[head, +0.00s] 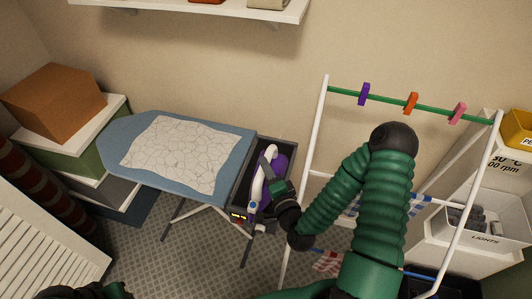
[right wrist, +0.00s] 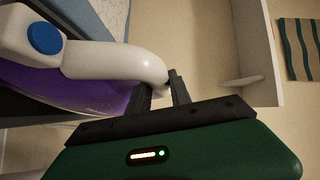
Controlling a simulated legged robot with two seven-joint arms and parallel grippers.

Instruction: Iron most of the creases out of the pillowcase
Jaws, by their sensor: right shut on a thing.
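The pale pillowcase (head: 178,155) lies flat on the blue ironing board (head: 118,132), with a net of crease lines all over it. The iron (head: 257,188), purple with a white handle, sits in the dark rest (head: 240,199) at the board's right end. My right gripper (head: 267,166) is at the iron, and its fingers are shut on the white handle. The right wrist view shows the iron (right wrist: 110,62) beside the gripper fingers (right wrist: 162,88). The iron's soleplate is hidden. My left gripper is out of view.
A drying rack (head: 312,140) with coloured pegs stands right of the board. Boxes (head: 52,100) are stacked at its left, and a wall shelf (head: 190,12) hangs above. A white louvred panel (head: 45,240) is at lower left. Laundry bins (head: 470,235) stand at far right.

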